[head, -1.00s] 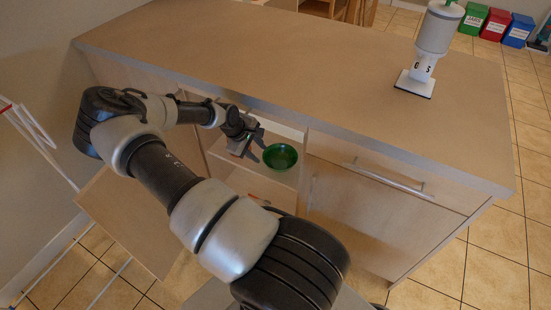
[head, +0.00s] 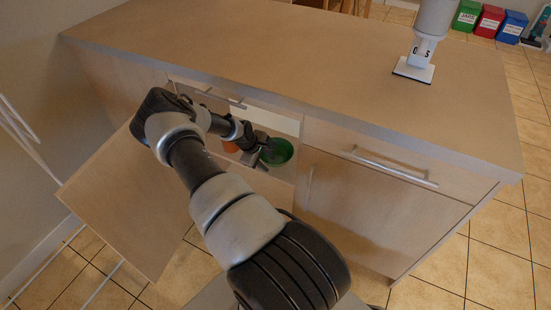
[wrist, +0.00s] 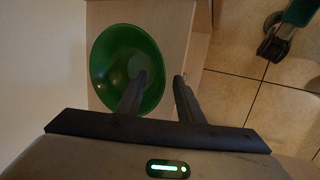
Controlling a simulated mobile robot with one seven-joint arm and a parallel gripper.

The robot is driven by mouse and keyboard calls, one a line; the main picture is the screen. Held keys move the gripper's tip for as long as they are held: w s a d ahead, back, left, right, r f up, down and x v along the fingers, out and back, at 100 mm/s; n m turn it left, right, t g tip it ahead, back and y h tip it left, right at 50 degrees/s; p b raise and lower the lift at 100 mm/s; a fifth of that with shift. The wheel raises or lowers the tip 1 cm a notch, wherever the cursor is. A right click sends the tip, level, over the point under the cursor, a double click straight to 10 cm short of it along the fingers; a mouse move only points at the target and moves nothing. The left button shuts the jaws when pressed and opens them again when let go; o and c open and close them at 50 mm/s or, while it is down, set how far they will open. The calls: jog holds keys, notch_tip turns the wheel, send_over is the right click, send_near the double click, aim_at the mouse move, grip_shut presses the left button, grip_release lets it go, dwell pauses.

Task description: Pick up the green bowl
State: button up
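The green bowl (head: 282,150) sits inside the open cabinet, on its shelf. My gripper (head: 266,155) has reached in at the bowl's left side and hides part of it. In the wrist view the bowl (wrist: 112,58) is left of centre with its hollow showing. My gripper (wrist: 162,76) is open there. Its left finger overlaps the bowl's inside and its right finger is outside, with the right rim between them. I cannot tell whether either finger touches the bowl.
An orange item (head: 231,147) is in the cabinet left of my gripper. The open cabinet door (head: 130,205) stands at the left. The countertop (head: 250,55) overhangs the opening, and a closed drawer with a handle (head: 390,168) is at the right. Tiled floor shows at the far right.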

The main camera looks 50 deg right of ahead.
jog(key=shift+d+f, duration=0.2)
jog(key=shift+f, duration=0.25)
jog(key=shift+r, duration=0.1)
grip_shut()
